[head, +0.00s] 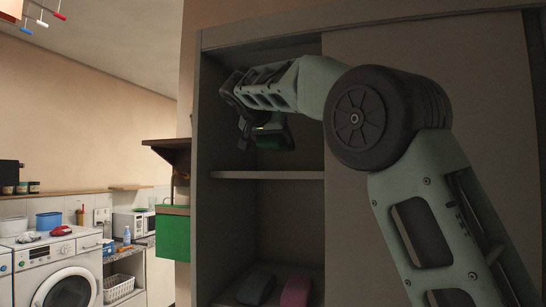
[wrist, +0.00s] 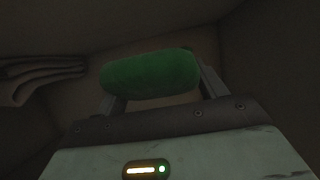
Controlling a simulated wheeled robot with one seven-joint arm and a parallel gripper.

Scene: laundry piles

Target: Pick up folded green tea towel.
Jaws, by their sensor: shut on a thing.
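The folded green tea towel (wrist: 150,75) is a rolled-looking green bundle between the two fingers of my gripper (wrist: 160,88) in the wrist view. The gripper is shut on it. In the head view my gripper (head: 262,128) reaches into the upper compartment of the cabinet, above the middle shelf. The dark green towel (head: 276,138) shows there below the gripper, partly hidden by it and in shadow. It appears held above the shelf, with a gap beneath it.
The cabinet's shelf (head: 262,175) runs below the gripper. A dark grey folded cloth (head: 256,284) and a pink one (head: 296,291) lie in the lower compartment. Grey-brown folded cloth (wrist: 40,72) is at left in the wrist view. A washing machine (head: 62,262) stands far left.

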